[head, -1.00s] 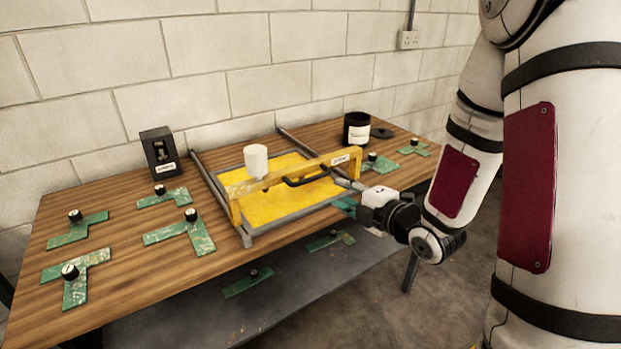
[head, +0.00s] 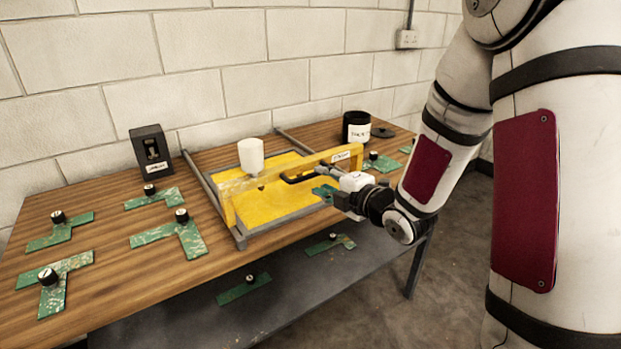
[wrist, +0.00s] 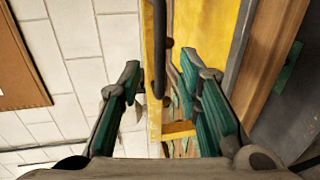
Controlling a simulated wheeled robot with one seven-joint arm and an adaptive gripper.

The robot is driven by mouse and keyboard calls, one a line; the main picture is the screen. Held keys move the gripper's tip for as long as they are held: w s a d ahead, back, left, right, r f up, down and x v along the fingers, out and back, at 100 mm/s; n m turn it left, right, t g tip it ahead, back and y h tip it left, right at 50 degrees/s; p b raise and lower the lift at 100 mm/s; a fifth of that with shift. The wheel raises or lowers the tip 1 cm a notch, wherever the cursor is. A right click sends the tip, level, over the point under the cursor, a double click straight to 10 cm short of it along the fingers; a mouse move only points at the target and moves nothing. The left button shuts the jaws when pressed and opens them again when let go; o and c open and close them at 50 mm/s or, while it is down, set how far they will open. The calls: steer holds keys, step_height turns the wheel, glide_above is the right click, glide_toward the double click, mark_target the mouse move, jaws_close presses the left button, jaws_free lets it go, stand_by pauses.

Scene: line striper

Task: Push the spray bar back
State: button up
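The yellow spray bar (head: 238,190) spans the yellow bed in its grey frame on the wooden table. It carries a white cup (head: 251,156) and a black handle (head: 300,178). My gripper (head: 328,193) is at the right, near side of the bar, close to the handle's right end. In the wrist view, my gripper (wrist: 160,70) is open with green-padded fingers apart. The yellow bar (wrist: 151,95) and the dark handle (wrist: 159,45) appear in the gap between them. Neither finger visibly grips anything; contact with the handle cannot be told.
Grey rails (head: 202,183) flank the bed. Several green L-shaped templates with black knobs (head: 182,216) lie on the table's left. A black labelled box (head: 151,150) stands at the back left, and a black tub (head: 356,127) at the back right. A shelf (head: 200,312) lies below.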

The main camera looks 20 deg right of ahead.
mark_target(312, 176)
steer(key=x, duration=0.5)
steer(key=shift+w+a, duration=0.15)
steer(key=shift+w, duration=0.2)
steer(key=shift+c, duration=0.2)
jaws_close()
